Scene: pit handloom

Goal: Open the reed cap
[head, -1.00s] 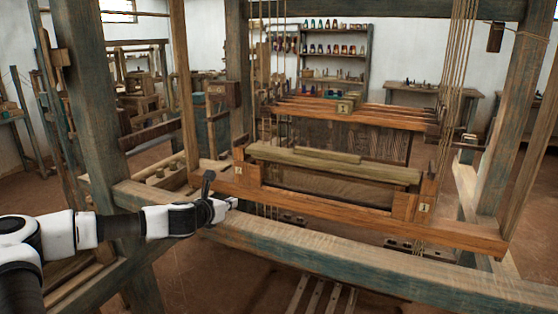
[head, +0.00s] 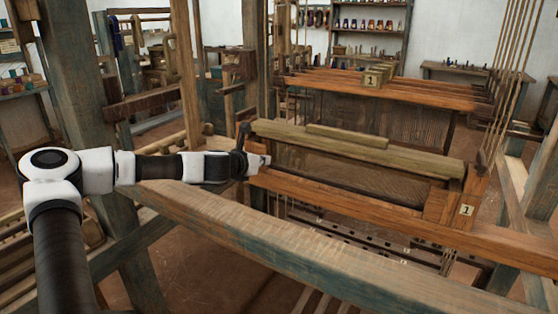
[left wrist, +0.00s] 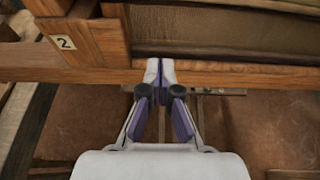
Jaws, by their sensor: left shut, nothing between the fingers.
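The reed cap (head: 400,157) is a long greenish-yellow wooden bar with a shorter raised strip on top. It lies along the top of the loom's orange-brown batten frame, above the dark reed (head: 350,178). It looks seated between the two end blocks. My left gripper (head: 264,160) is shut and empty at the left end of the batten, just below and in front of the cap's left end. In the left wrist view, the shut fingertips (left wrist: 160,66) overlap the batten's lower rail (left wrist: 220,74), right of the block labelled 2. I cannot tell whether they touch it. My right gripper is out of view.
A thick worn beam (head: 270,235) crosses in front of the batten, below my left arm. An upright post (head: 80,80) stands at left. Cords (head: 510,70) hang at the right. Another frame labelled 1 (head: 400,95) lies behind the cap.

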